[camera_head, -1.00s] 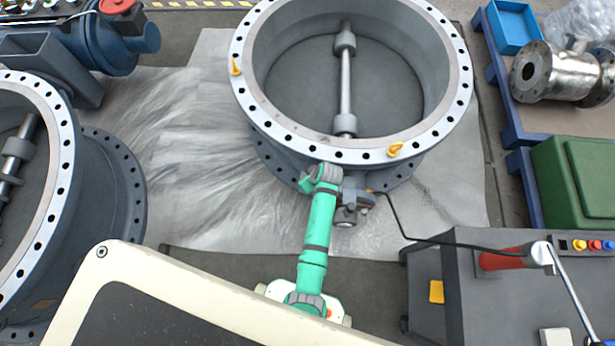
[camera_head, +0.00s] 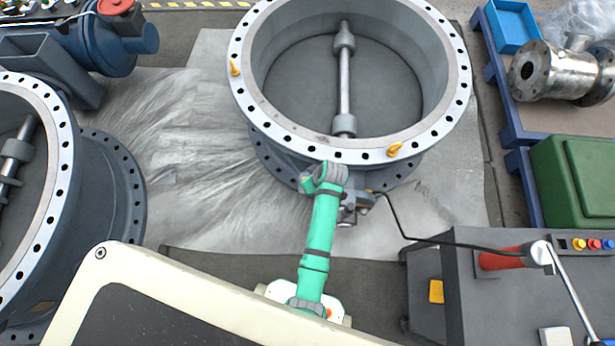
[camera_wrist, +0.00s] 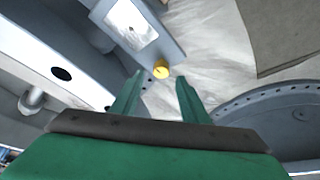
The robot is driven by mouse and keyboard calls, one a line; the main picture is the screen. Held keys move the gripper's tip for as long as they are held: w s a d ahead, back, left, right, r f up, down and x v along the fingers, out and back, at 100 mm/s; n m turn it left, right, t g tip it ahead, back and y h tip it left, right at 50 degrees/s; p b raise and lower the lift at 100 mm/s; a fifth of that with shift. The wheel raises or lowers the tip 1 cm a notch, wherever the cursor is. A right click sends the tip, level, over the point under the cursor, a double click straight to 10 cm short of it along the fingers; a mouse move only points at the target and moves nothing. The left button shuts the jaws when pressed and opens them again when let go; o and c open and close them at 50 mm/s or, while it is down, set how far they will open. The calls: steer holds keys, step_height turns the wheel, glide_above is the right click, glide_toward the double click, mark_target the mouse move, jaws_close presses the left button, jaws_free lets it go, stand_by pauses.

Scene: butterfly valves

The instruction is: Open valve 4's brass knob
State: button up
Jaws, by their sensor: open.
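The brass knob (camera_wrist: 161,69) shows in the wrist view as a small yellow cylinder on the lower edge of a grey housing with a pale plate (camera_wrist: 130,24). My gripper (camera_wrist: 159,77) is open, with its two green fingers apart. The knob appears between and just beyond the fingertips in the picture; I see no contact. In the head view the grey valve housing (camera_head: 354,202) sits at the near side of the large flanged valve (camera_head: 350,158). My gripper and most of the knob are hidden there behind my green arm.
A second large flanged valve (camera_head: 62,130) stands at the left. A black cable runs from the housing to a grey cabinet (camera_head: 500,300) at the lower right. A green case (camera_head: 575,185) stands at the right. Wrinkled sheeting (camera_head: 210,150) covers the floor between the valves.

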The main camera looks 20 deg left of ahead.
steer(key=v, duration=0.6)
steer(key=shift+s+r, duration=0.2)
steer(key=shift+r, duration=0.1)
steer(key=shift+d, duration=0.1)
